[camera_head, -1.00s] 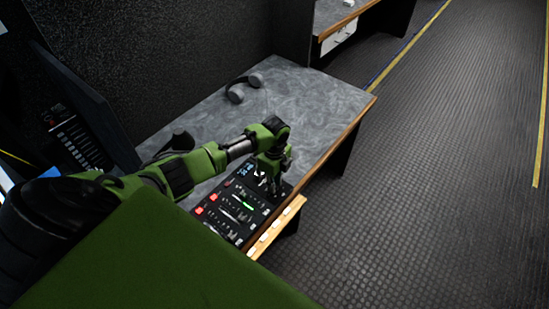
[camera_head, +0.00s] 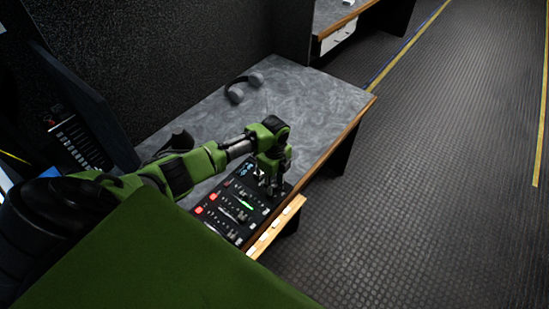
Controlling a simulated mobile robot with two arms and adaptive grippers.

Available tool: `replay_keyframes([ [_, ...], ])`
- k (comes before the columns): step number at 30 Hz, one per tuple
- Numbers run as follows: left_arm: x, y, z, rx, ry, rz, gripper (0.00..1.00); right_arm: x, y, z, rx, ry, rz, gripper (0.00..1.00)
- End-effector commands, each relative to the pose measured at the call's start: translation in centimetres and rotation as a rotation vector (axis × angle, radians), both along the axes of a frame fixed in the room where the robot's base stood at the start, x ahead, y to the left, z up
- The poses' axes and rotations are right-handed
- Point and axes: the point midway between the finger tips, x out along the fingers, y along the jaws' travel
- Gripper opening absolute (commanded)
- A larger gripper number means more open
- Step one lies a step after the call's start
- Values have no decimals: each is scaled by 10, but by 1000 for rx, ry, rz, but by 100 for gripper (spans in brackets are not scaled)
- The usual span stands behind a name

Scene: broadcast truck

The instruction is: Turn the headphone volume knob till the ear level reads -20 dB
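The black control panel (camera_head: 231,211) lies at the front edge of the grey desk. It has red lit buttons, a green lit strip and sliders. A small blue-lit display (camera_head: 246,169) shows at its far end, too small to read. My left gripper (camera_head: 271,190) points down at the panel's far right part, its fingers at or just above the surface. The gripper covers that part, so the headphone volume knob is hidden, and I cannot tell whether the fingers are open or shut on it. My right gripper is not in view.
Grey headphones (camera_head: 243,88) lie at the back of the desk (camera_head: 310,105). A dark monitor (camera_head: 85,95) and a button panel (camera_head: 78,142) stand at the left. A wooden ledge with white labels (camera_head: 277,229) runs along the panel's front. The floor at the right is clear.

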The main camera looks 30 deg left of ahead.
Motion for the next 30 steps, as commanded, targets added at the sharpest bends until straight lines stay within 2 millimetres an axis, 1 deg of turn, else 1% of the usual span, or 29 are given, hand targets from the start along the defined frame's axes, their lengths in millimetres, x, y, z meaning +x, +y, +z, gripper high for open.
replay_keyframes([
  [5, 0, 1, 0, 1, -1, 13, 34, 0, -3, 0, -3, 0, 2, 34],
  [8, 0, 0, 1, 0, 0, 58, 34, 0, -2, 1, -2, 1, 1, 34],
  [11, 0, 0, 1, 0, 0, 142, 34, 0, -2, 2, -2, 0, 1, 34],
  [20, 0, 0, 0, 1, 0, 484, 34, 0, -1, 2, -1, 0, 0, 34],
  [30, 0, 0, -2, 0, 1, 868, 34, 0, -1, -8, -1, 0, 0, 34],
])
